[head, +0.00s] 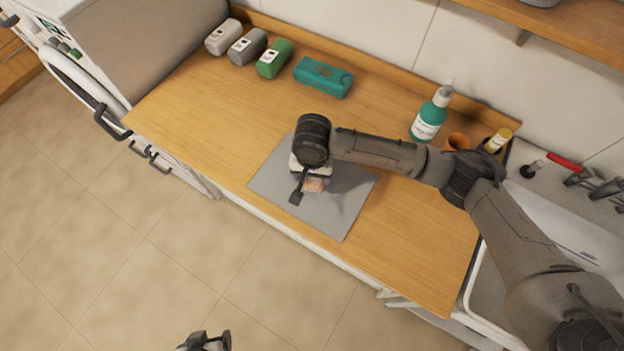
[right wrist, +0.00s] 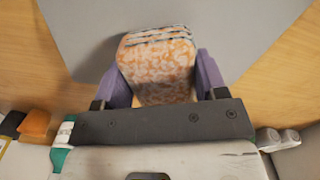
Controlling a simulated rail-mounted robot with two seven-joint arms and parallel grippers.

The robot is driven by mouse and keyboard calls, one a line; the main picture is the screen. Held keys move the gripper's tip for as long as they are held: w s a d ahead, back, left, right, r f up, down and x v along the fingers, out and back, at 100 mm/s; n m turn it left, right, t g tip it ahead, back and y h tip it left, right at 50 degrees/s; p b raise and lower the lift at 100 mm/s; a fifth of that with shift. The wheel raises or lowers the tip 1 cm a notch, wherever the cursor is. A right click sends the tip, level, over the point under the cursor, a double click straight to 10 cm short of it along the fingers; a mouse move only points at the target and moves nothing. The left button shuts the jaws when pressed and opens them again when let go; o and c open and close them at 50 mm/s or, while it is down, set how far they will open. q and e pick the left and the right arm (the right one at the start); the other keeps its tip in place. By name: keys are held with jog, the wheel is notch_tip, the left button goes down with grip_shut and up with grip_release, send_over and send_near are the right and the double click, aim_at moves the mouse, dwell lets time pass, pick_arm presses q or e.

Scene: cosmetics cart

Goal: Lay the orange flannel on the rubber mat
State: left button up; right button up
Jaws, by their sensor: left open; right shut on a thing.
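The orange flannel (right wrist: 158,62) is an orange and white mottled bundle with dark stripes at its far end. My right gripper (right wrist: 157,78) is shut on it, with a purple finger at each side. In the head view the flannel (head: 314,184) is mostly hidden under my right gripper (head: 309,184). The grey rubber mat (head: 342,218) lies flat on the wooden counter, and the flannel is over its middle. I cannot tell whether the flannel touches the mat. My left gripper (head: 206,343) is open, low over the floor at the bottom edge.
Three rolled items, pale (head: 222,37), grey (head: 247,46) and green (head: 274,58), and a teal pack (head: 323,77) line the counter's back. The counter left of the mat is clear.

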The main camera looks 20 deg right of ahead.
jog(key=shift+f, duration=2.05)
jog(key=o, duration=0.8)
jog(key=shift+f, duration=0.1)
jog(key=shift+o, duration=0.2)
notch_tip(320, 180, up, 11)
jog(key=shift+f, duration=0.15)
jog(key=shift+r, duration=0.8)
